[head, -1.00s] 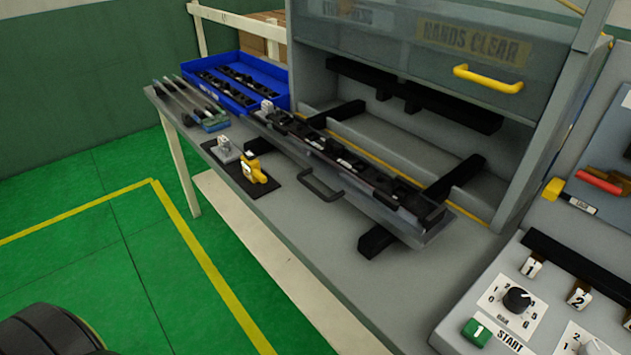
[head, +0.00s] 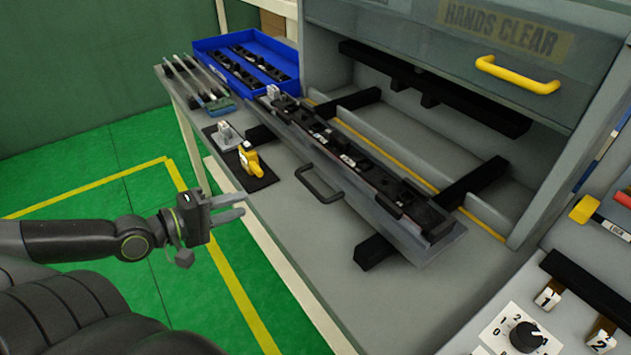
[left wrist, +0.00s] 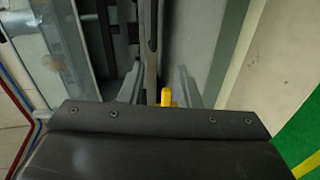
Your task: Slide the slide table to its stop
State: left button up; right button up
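The slide table (head: 440,246) is a long grey plate carrying a row of black trim clips. It lies across two black rails (head: 470,185), pulled out in front of the machine opening. Its dark bar handle (head: 322,196) faces the front edge of the bench. My left gripper (head: 242,205) is left of the handle, over the floor in front of the bench, apart from the handle, with its fingers apart and empty. The left wrist view shows both fingers (left wrist: 158,82) spread, with a small yellow part visible between them. My right gripper is not in view.
A yellow clamp (head: 250,160) stands on a dark mat near the bench edge. A blue tray (head: 290,88) with black parts is at the back left. A guard with a yellow handle (head: 517,75) is raised above the opening. A control panel (head: 490,330) is at right.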

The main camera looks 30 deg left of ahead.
pick_arm(q)
jog(key=d+r, duration=0.1)
jog(key=d, duration=0.1)
jog(key=p, duration=0.1)
send_near(307, 187)
jog(key=p+x, duration=0.1)
jog(key=x, duration=0.9)
jog(key=shift+w+f, duration=0.1)
jog(key=shift+w, duration=0.25)
jog(key=shift+c, duration=0.2)
grip_shut()
